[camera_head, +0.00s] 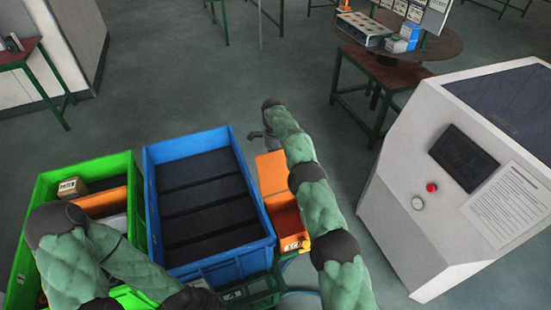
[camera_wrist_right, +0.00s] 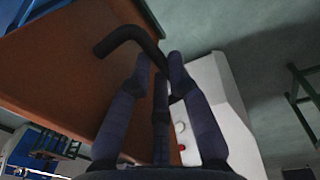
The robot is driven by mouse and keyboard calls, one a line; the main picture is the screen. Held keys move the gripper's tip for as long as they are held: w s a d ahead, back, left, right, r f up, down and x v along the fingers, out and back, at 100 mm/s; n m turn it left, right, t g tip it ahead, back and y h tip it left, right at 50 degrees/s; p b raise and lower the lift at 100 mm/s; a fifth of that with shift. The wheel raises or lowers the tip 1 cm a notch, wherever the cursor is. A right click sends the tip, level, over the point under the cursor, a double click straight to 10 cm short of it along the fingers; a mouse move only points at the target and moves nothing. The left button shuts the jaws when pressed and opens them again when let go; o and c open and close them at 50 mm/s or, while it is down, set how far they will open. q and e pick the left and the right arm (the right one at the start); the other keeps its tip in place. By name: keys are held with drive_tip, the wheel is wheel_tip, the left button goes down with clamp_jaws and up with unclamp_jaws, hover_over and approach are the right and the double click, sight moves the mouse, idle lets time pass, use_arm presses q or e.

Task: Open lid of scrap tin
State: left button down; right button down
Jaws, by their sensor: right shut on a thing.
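The orange scrap tin (camera_head: 290,228) stands right of the blue crate, partly behind my right arm. Its lighter orange lid (camera_head: 270,172) is at its far end, and the darker inside shows in front of it. The lid looks swung up; its exact angle is unclear. In the right wrist view the lid (camera_wrist_right: 65,75) fills the left side, with a bent black handle (camera_wrist_right: 125,38) on it. My right gripper (camera_wrist_right: 158,65) is shut on this handle; it also shows beyond the lid in the head view (camera_head: 262,137). My left gripper (camera_head: 190,299) is low over the crates, its fingers unclear.
A blue crate (camera_head: 262,222) with dark slats stands in the middle. A green crate (camera_head: 45,190) with boxes is left of it. A white cabinet (camera_head: 400,190) with a screen stands at right. A round table (camera_head: 435,45) is at the back. The floor ahead is clear.

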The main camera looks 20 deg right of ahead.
drive_tip(key=shift+w+a+r, duration=0.1)
drive_tip(key=shift+w, duration=0.25)
drive_tip(key=c, duration=1.3)
unclamp_jaws()
drive_tip(key=shift+o, duration=0.7)
drive_tip(key=shift+w, duration=0.15)
drive_tip(key=shift+d, duration=0.2)
